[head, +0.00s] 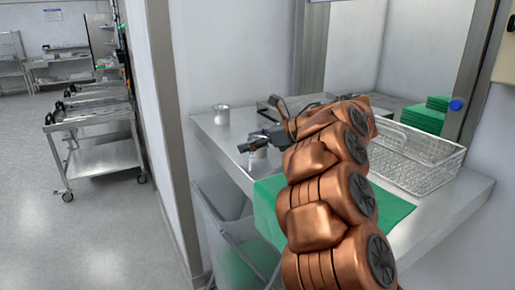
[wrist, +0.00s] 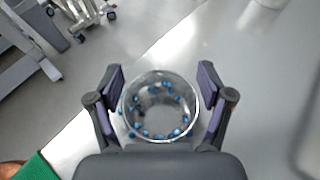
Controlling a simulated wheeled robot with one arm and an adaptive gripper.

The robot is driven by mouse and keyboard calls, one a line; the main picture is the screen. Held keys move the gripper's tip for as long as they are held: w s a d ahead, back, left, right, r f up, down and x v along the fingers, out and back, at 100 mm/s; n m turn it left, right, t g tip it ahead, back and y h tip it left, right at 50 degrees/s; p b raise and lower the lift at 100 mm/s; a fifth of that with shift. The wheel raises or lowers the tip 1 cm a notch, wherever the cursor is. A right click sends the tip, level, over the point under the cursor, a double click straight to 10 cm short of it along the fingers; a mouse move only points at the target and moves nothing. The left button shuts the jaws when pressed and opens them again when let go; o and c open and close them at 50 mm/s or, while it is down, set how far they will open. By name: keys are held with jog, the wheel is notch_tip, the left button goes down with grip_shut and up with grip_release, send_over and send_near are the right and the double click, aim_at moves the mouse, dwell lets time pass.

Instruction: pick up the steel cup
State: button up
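A round, shiny cup with blue specks around its inside (wrist: 160,78) sits between the fingers of my gripper (wrist: 161,92) in the wrist view, seen from above. It looks glassy or polished; I cannot tell which. The fingers are spread on either side, with narrow gaps to its rim. In the head view my gripper (head: 258,141) is low over the counter, and the cup under it is mostly hidden. A grey metal-looking cup (head: 221,114) stands upright on the counter, apart from my gripper, at its far left.
The steel counter (head: 222,136) carries a green cloth (head: 395,208), a wire basket (head: 415,165) and stacked green cloths (head: 424,117) at right. A dark tray (head: 270,106) lies behind my gripper. Carts (head: 98,158) stand on the floor at left. The counter's left edge is close.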

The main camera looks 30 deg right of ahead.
jog(key=c, duration=1)
